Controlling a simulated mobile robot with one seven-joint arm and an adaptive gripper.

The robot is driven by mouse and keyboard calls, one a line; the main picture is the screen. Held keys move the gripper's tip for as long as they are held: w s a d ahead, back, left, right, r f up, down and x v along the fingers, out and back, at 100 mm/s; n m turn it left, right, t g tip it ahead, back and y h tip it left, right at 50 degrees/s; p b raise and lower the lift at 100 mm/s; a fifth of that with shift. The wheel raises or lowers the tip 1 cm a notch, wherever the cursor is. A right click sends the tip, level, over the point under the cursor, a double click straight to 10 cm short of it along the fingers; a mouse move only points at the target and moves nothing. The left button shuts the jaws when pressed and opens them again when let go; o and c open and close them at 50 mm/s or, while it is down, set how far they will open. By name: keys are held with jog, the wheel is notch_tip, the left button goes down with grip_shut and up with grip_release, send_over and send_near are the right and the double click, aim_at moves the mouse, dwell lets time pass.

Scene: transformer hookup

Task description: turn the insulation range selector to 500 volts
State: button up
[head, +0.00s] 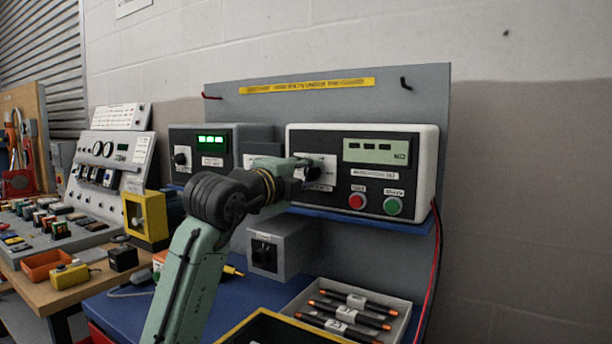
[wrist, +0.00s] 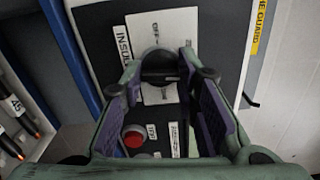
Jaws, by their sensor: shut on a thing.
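The insulation tester (head: 429,160) is a white-cased box with a black front, a display, a red button (head: 357,200) and a green button (head: 393,205). Its range selector (wrist: 159,63) is a dark round knob on a white scale plate (wrist: 176,22). My gripper (head: 300,177) is at the left part of the tester's front. In the wrist view my gripper (wrist: 160,72) has its two fingers on either side of the knob, closed on it. The knob's pointer and the scale marks are too dark and small to read. In the head view my gripper partly hides the knob.
A second unit with a green-lit display (head: 212,140) stands to the left on the same shelf. A grey box (head: 285,247) sits below. A tray (head: 402,310) of probes lies at the front right. Red and black leads (head: 437,250) hang at the tester's right side.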

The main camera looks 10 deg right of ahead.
jog(key=shift+m, duration=2.2)
jog(key=o, duration=1.2)
jog(key=shift+c, duration=0.2)
jog(key=shift+a, duration=0.1)
jog(key=v, duration=1.2)
